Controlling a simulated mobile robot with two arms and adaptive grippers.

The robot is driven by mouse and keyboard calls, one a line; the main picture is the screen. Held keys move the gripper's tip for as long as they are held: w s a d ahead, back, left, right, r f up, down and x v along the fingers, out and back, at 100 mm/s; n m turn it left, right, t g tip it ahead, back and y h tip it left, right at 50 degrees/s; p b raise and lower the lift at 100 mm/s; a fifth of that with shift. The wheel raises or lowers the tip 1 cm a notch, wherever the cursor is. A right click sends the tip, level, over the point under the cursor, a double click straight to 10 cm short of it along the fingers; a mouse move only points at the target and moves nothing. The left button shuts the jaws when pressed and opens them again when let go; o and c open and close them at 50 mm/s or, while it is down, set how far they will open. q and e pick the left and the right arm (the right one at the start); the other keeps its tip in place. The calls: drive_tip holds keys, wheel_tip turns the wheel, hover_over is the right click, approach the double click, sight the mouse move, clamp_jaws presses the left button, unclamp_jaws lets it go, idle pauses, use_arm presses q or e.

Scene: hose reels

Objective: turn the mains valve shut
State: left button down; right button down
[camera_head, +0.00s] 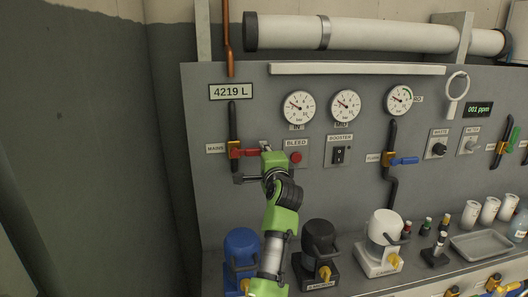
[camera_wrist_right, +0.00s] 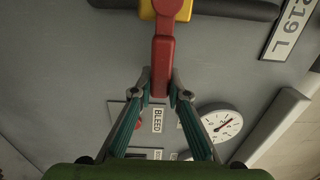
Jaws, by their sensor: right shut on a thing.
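The mains valve has a yellow body (camera_head: 234,149) on a dark vertical pipe at the panel's left, beside the MAINS label (camera_head: 215,149). Its red lever (camera_head: 248,153) points right, across the pipe. In the right wrist view, the yellow body (camera_wrist_right: 163,8) is at the top and the red lever (camera_wrist_right: 162,55) runs down from it, square to the pipe. My right gripper (camera_wrist_right: 161,88) is shut on the lever's free end, one finger on each side. In the head view my green right arm partly hides the grip. My left gripper is not in view.
The BLEED button (camera_head: 296,157) and BOOSTER switch (camera_head: 339,155) are close to the right. A blue-handled valve (camera_head: 403,161) is farther right. Blue, black and white pump-like units (camera_head: 383,228) stand on the ledge below. The wall left of the panel is bare.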

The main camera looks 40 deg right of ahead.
drive_tip(key=shift+f, duration=0.15)
drive_tip(key=c, duration=1.9)
unclamp_jaws()
drive_tip(key=shift+s, duration=0.1)
drive_tip(key=v, duration=0.7)
drive_tip(key=shift+s, duration=0.15)
drive_tip(key=shift+a, duration=0.1)
